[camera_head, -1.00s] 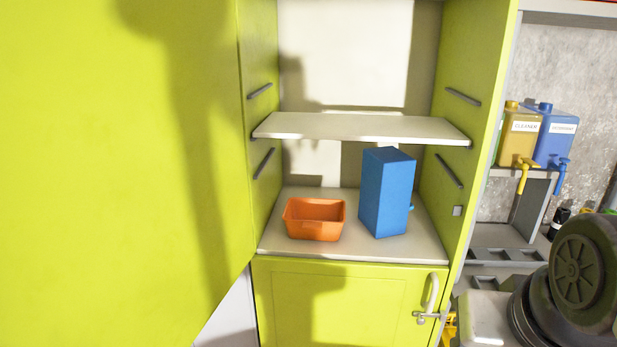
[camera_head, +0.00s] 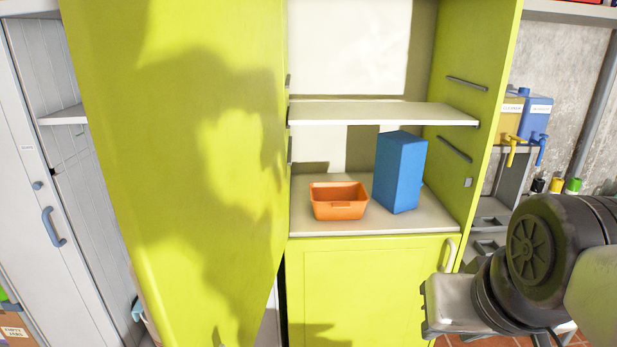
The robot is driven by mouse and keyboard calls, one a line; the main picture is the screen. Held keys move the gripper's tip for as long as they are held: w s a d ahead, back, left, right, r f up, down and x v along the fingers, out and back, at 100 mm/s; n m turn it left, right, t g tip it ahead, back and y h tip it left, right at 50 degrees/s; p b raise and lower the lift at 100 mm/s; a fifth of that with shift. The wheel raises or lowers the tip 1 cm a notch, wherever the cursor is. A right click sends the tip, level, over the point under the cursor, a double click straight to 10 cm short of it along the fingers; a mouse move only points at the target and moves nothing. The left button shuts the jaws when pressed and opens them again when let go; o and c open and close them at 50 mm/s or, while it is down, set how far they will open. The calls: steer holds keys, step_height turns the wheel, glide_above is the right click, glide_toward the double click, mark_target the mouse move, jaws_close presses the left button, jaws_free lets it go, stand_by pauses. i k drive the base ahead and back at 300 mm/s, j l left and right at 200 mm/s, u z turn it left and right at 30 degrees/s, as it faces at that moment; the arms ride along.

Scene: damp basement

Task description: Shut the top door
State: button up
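The top door (camera_head: 185,150) of the yellow-green cabinet stands open, swung out on the left side of the upper compartment. Its outer edge is nearer to me, and a broad shadow falls across its face. The upper compartment is open to view, with a white shelf (camera_head: 385,113) across it. An orange bin (camera_head: 338,203) and a blue box (camera_head: 400,172) stand on its floor. My arm shows at the lower right, in front of the cabinet's right side and apart from the door. The fingers of my gripper cannot be made out.
The lower yellow-green door (camera_head: 365,290) is shut, its pale handle (camera_head: 449,256) partly behind my arm. A grey locker (camera_head: 60,190) stands at the left. At the right, yellow (camera_head: 507,117) and blue (camera_head: 536,118) containers with taps sit on a rack.

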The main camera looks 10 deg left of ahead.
mark_target(183, 100)
steer(key=k+j, duration=0.15)
steer(key=j, duration=0.25)
steer(key=k+j, duration=0.15)
steer(key=j, duration=0.25)
steer(key=k+j+z, duration=0.1)
steer(key=j, duration=0.3)
steer(key=k+j, duration=0.2)
steer(key=j, duration=0.2)
steer(key=k+j+z, duration=0.1)
steer(key=j, duration=0.3)
steer(key=i, duration=0.3)
steer(key=k+l+u, duration=0.1)
steer(key=k+u, duration=0.15)
steer(key=k, duration=0.2)
steer(key=l+u, duration=0.3)
steer(key=i, duration=0.5)
